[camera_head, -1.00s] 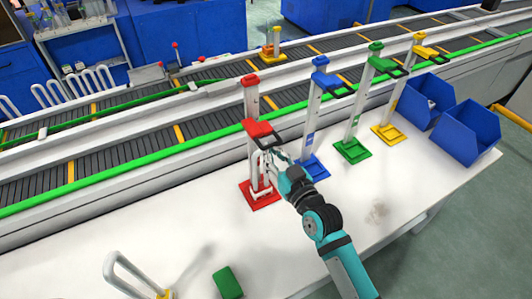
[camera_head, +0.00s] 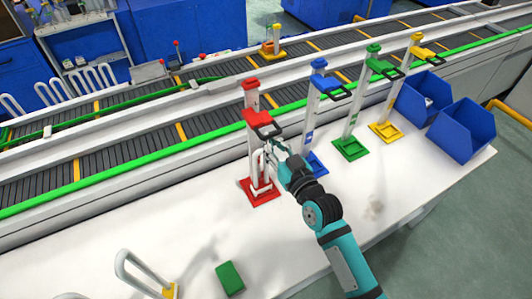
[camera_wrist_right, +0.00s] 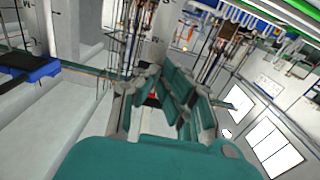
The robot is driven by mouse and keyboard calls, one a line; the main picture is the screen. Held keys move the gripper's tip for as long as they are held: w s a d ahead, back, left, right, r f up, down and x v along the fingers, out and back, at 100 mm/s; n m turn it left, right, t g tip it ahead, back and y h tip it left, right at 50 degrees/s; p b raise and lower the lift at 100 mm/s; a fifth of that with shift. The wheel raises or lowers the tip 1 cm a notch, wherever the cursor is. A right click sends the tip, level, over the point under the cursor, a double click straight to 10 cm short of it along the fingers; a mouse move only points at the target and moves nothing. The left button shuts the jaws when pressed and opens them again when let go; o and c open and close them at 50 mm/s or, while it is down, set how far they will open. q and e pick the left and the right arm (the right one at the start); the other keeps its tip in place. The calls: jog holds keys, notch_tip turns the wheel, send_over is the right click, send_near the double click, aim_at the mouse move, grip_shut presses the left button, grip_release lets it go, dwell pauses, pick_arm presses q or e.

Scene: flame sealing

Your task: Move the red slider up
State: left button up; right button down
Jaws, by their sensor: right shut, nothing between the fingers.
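The red slider (camera_head: 257,118) sits on the upper part of a pale upright post with a red top cap and a red base (camera_head: 261,198). Its black loop handle (camera_head: 270,131) sticks out toward the right. My right gripper (camera_head: 272,150) is shut and empty, just below the handle; I cannot tell whether it touches it. In the right wrist view, the fingers (camera_wrist_right: 158,95) show with a small patch of red behind them. My left gripper is not in view.
Blue (camera_head: 324,84), green (camera_head: 380,67) and yellow (camera_head: 421,51) sliders stand on posts to the right. Two blue bins (camera_head: 465,130) are at the table's right end. A green block (camera_head: 229,279) lies in front. A conveyor (camera_head: 130,147) runs behind.

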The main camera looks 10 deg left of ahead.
jog(key=shift+r+p, duration=1.45)
jog(key=shift+r, duration=0.55)
jog(key=shift+f, duration=0.15)
jog(key=shift+f+b, duration=0.55)
jog(key=shift+f, duration=0.25)
jog(key=shift+s+d+p, duration=0.3)
jog(key=shift+s, duration=0.05)
jog(key=p, duration=0.1)
send_near(273, 135)
jog(key=shift+s+f, duration=0.1)
jog(key=shift+f, duration=0.4)
